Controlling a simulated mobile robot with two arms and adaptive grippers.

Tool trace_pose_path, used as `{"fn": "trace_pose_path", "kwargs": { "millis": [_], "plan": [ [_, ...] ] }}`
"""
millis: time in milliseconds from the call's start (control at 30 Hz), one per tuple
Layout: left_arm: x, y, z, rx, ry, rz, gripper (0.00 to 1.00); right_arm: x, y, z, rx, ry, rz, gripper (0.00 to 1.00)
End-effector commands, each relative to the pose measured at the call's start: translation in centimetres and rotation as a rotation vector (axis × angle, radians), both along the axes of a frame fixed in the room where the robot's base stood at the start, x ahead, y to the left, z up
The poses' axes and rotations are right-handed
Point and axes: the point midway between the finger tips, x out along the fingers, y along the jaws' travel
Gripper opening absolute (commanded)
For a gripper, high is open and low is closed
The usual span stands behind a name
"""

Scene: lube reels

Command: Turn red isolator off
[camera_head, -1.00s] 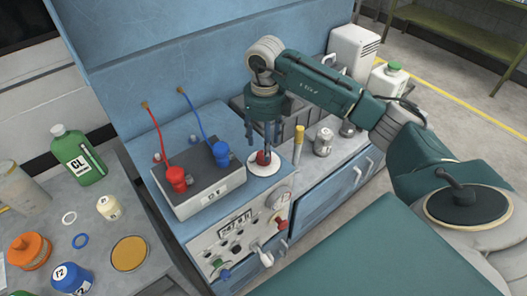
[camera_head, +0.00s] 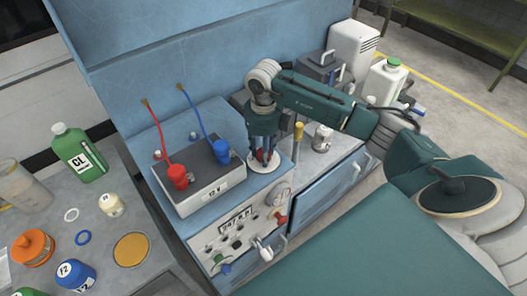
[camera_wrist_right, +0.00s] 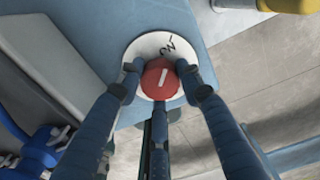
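The red isolator (camera_head: 262,156) is a red knob on a round white plate (camera_head: 262,166), on the blue cabinet top near its front right corner. In the right wrist view, the knob (camera_wrist_right: 161,80) has a white bar mark pointing up, slightly tilted. Dark lettering, partly readable, shows on the plate (camera_wrist_right: 148,43) above it. My right gripper (camera_head: 263,150) points down over the knob. Its three fingers (camera_wrist_right: 160,78) are drawn in around the knob and appear to touch its sides; they hide part of it in the head view. My left gripper is not in view.
Left of the knob stands a grey battery box (camera_head: 200,185) with red and blue clamps and cables. A yellow-topped post (camera_head: 298,131) stands close on the right. The front panel (camera_head: 235,228) carries switches and a gauge. Bottles and caps fill the left table.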

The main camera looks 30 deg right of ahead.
Motion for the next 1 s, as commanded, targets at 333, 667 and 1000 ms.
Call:
{"fn": "trace_pose_path", "kwargs": {
  "millis": [333, 667, 1000],
  "plan": [
    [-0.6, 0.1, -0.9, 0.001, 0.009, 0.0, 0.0, 0.1, -0.1, -0.1, -0.002, -0.002, 0.058, 0.1],
    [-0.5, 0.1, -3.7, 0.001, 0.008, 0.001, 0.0, 0.2, -0.2, -0.3, -0.004, -0.004, 0.298, 0.1],
    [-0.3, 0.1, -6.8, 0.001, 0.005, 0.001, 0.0, 0.2, -0.1, -0.2, -0.004, -0.005, 0.623, 0.1]
  ]
}}
